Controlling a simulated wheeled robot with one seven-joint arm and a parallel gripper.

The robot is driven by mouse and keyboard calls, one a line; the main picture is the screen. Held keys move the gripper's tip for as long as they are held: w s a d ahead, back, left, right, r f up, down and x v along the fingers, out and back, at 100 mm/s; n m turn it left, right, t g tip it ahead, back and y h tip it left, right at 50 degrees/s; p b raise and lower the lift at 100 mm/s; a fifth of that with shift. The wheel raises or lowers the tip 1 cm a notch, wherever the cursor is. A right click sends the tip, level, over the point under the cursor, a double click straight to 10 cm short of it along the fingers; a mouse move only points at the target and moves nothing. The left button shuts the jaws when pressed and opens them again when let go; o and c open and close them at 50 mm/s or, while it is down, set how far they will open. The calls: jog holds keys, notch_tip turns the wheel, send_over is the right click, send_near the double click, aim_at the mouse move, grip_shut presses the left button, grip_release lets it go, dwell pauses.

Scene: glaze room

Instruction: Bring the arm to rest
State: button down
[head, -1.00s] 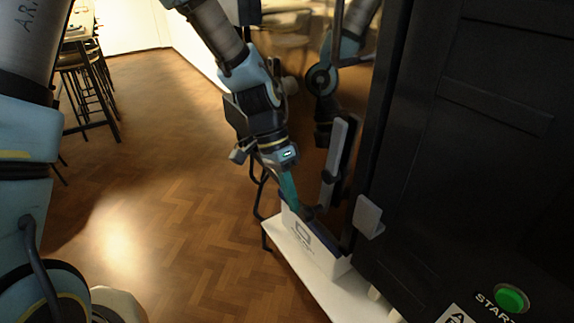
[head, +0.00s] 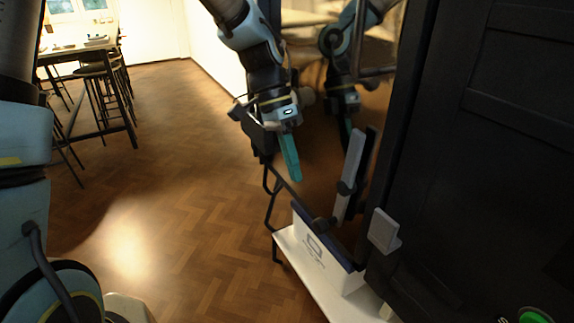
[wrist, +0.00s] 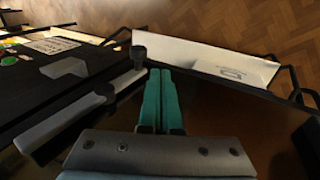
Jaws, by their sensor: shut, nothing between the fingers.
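My gripper (head: 290,155) has teal fingers that are shut together with nothing between them. My arm reaches down from the top of the head view. The fingers look apart from everything around them.
A dark cabinet (head: 480,150) fills the right, with a green button (head: 535,315) low down. A grey handle bar (head: 350,175) stands beside it. Wood floor (head: 170,180) is clear left; a table (head: 75,52) and stools stand far back.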

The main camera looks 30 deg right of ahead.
jog(key=w+a+n+t+p, duration=0.1)
jog(key=w+a+n+t, duration=0.1)
jog(key=w+a+n, duration=0.6)
jog(key=w+a+n+t, duration=0.1)
jog(key=w+a+t, duration=0.15)
jog(key=a, duration=0.95)
jog(key=a+r+n+t, duration=0.1)
jog(key=a+n+t, duration=0.1)
jog(key=a+n, duration=0.6)
jog(key=a, duration=0.7)
jog(key=shift+w+a+r+p, duration=0.2)
jog(key=shift+w+r+p, duration=0.1)
jog(key=shift+w+r, duration=0.05)
jog(key=c, duration=1.6)
grip_release()
